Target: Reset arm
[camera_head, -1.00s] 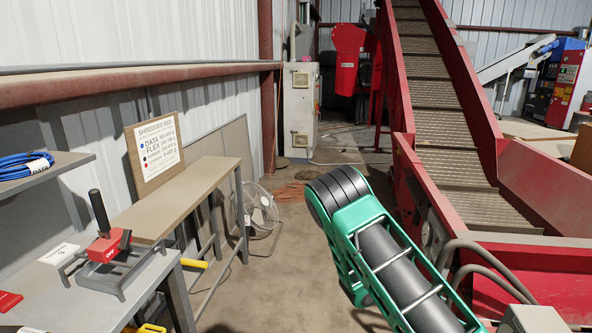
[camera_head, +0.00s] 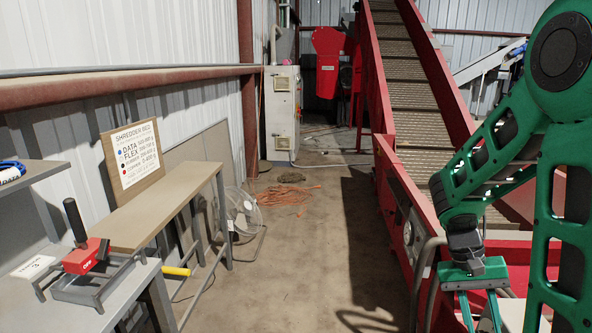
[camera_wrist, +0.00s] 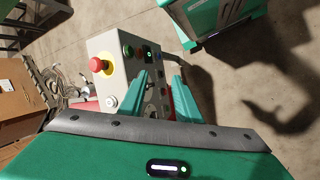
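My green arm now stands folded at the right of the head view. My gripper (camera_head: 481,306) hangs from it, pointing down beside the red conveyor's side wall. In the wrist view, the two green fingers of my gripper (camera_wrist: 160,86) are apart with nothing held between them. Behind them is a grey control box (camera_wrist: 105,47) with a red mushroom button, a green button and other knobs. I cannot tell whether the fingers touch the box, but they overlap it in the picture.
The red conveyor (camera_head: 408,80) rises at the centre right. A fan (camera_head: 241,212) and orange cable (camera_head: 285,195) are on the floor. The middle floor is clear.

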